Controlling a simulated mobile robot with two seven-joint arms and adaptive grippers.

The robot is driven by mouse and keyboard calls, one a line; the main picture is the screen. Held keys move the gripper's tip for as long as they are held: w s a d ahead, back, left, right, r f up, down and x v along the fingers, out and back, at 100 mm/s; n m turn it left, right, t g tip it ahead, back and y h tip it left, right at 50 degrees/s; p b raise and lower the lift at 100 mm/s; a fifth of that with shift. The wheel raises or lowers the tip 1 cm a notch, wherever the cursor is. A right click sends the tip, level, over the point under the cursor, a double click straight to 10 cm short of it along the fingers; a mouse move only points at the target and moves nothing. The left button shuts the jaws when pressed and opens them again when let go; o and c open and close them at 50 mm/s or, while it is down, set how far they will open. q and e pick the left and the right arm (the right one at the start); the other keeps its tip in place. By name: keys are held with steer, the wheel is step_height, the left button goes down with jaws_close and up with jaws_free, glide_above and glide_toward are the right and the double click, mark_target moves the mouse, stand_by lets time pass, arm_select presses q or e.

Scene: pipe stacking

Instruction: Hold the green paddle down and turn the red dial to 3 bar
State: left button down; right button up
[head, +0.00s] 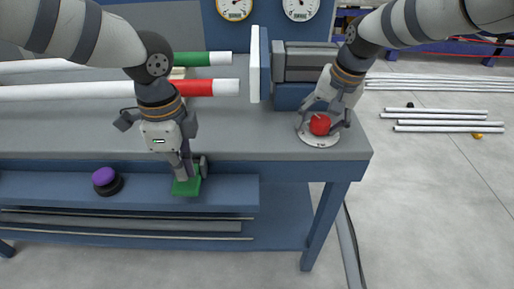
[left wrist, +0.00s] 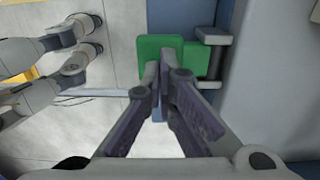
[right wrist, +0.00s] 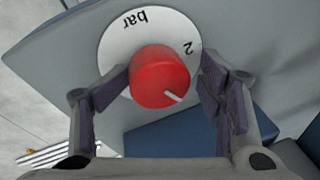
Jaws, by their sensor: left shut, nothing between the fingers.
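The green paddle (head: 187,188) is at the bench's front edge; it also shows in the left wrist view (left wrist: 158,46). My left gripper (head: 188,176) is shut and empty, pointing down with its fingertips at the paddle; I cannot tell how firmly they press. The red dial (head: 320,124) sits on a round white scale plate (head: 318,140) at the bench's right end. My right gripper (right wrist: 163,82) is open around the dial, one finger on each side. In the right wrist view, the dial (right wrist: 160,76) has a white pointer line toward the lower right. The marks "bar" and "2" show upside down.
Two round gauges (head: 234,8) (head: 300,8) are on the blue panel behind. White pipes with green (head: 195,59) and red (head: 198,88) bands lie on the bench. A purple-topped knob (head: 104,177) is at the left front. More pipes (head: 440,116) lie on the floor at right.

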mark_target(316, 116)
steer(key=shift+f, duration=0.1)
steer(key=shift+w+a+v, duration=0.2)
steer(key=shift+v, duration=0.95)
steer(key=shift+w+a+v, duration=0.15)
steer(key=shift+w+v, duration=0.05)
steer(key=shift+v, duration=1)
steer(key=shift+w+a+v, duration=0.15)
steer(key=shift+a+v, duration=0.05)
steer(key=shift+v, duration=0.95)
arm_select(q)
step_height(316, 116, up, 10)
